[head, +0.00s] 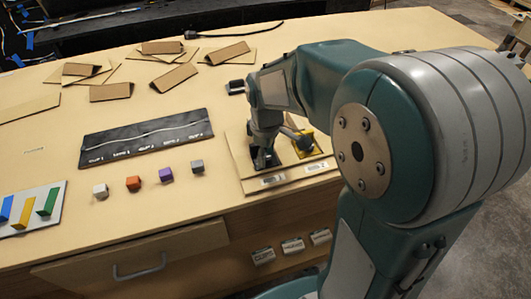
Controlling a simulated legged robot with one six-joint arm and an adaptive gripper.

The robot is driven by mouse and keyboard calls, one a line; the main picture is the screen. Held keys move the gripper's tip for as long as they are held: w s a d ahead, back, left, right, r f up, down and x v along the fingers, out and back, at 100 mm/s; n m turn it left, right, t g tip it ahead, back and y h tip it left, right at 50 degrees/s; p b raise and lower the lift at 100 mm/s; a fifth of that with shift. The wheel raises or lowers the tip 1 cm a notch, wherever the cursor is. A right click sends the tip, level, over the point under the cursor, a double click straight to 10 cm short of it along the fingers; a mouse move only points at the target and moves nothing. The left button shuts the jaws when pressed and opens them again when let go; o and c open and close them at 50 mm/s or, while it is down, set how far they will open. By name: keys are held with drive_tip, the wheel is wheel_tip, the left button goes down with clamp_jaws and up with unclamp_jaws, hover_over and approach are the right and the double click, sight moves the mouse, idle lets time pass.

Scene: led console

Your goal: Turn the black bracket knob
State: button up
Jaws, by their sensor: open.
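A light board (250,187) with labels on its front edge lies on the table, right of centre in the head view. A black bracket piece (272,161) sits on its left half, and its knob is mostly hidden by my gripper. A yellow bracket piece (318,151) sits on the right half, partly hidden by my arm. My gripper (262,163) points down at the black bracket and is open. I cannot tell whether its fingers touch the knob or stand around it.
Left of the board lie a black panel (110,145) and several small cubes (133,183). A white plate with coloured bars (58,190) is at far left. Cardboard pieces (162,47) are spread at the back. A drawer (120,262) is below the front edge.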

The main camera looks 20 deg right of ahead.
clamp_jaws()
drive_tip(key=shift+a, duration=0.1)
